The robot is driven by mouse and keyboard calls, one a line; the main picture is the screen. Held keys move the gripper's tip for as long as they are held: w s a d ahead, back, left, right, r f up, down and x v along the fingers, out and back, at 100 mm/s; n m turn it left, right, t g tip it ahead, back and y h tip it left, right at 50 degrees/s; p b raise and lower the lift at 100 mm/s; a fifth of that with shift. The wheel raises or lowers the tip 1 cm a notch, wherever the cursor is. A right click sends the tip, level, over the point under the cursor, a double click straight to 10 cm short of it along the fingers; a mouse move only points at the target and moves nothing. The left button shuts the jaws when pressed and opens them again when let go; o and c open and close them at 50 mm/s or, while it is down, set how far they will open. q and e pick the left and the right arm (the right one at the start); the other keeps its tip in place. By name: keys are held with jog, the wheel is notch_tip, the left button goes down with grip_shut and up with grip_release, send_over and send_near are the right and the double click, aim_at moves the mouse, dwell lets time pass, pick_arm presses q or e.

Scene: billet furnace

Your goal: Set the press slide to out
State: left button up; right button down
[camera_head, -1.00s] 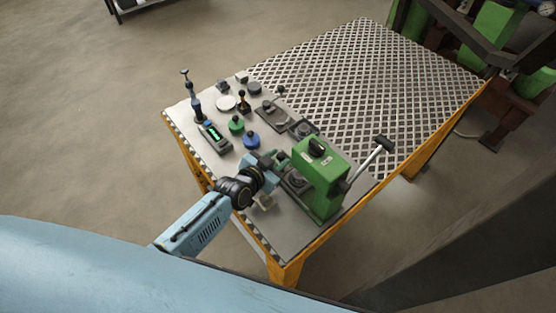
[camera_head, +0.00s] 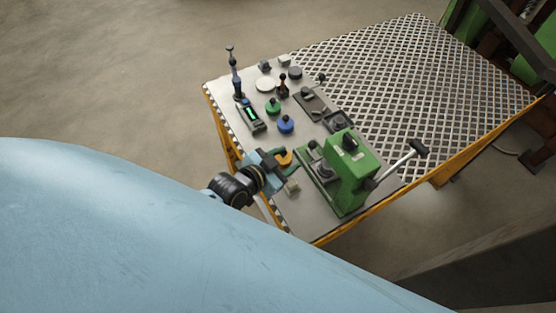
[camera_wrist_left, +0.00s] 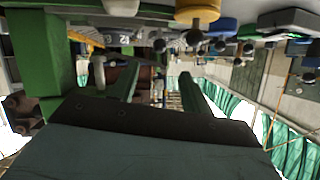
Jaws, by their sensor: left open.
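The green press (camera_head: 356,178) stands at the near end of the table, with a lever ending in a dark grip at its right. Its slide (camera_head: 322,170) shows as a low plate with a dark round part, on the press's left side. I cannot tell its exact setting. My left gripper (camera_head: 284,160) is open, left of the press and apart from the slide, beside an orange round piece (camera_head: 285,156). In the left wrist view the two fingers (camera_wrist_left: 160,88) are spread with nothing clearly between them. The press (camera_wrist_left: 40,55) fills the left there. My right gripper is out of view.
The perforated tabletop (camera_head: 400,85) beyond is clear.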

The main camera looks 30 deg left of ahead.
pick_arm(q)
jog(key=shift+v, duration=1.55)
